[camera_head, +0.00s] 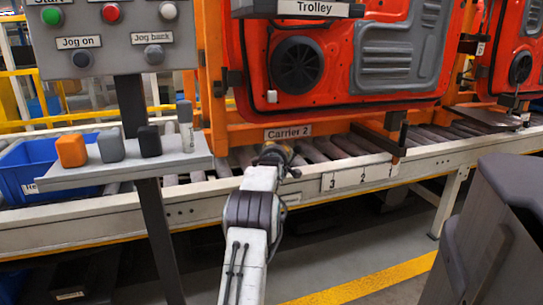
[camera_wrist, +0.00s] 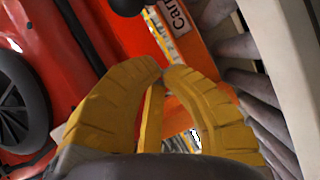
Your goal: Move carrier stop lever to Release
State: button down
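My gripper (camera_head: 275,157) is at the rail just below the "Carrier 2" label (camera_head: 288,133). In the wrist view, the yellow fingertips (camera_wrist: 162,72) are together, with a gap between the fingers behind them. A thin yellow bar (camera_wrist: 152,118) shows in that gap; I cannot tell whether it is gripped or lies beyond. A black round knob (camera_wrist: 127,5) is at the top edge, apart from the fingers. No "Release" marking is readable.
The orange carrier frame (camera_head: 240,130) holds a red door (camera_head: 340,60) above the rollers (camera_head: 430,135). A plate marked 3, 2, 1 (camera_head: 358,178) is on the rail. A button panel (camera_head: 112,38) and a shelf (camera_head: 130,170) with small blocks stand at left. A dark cabinet (camera_head: 500,220) is at right.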

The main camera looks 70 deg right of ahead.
jog(key=p+v, duration=0.2)
jog(key=v, duration=0.7)
jog(key=shift+s+r, duration=0.35)
jog(key=shift+r, duration=0.1)
dwell(0.6)
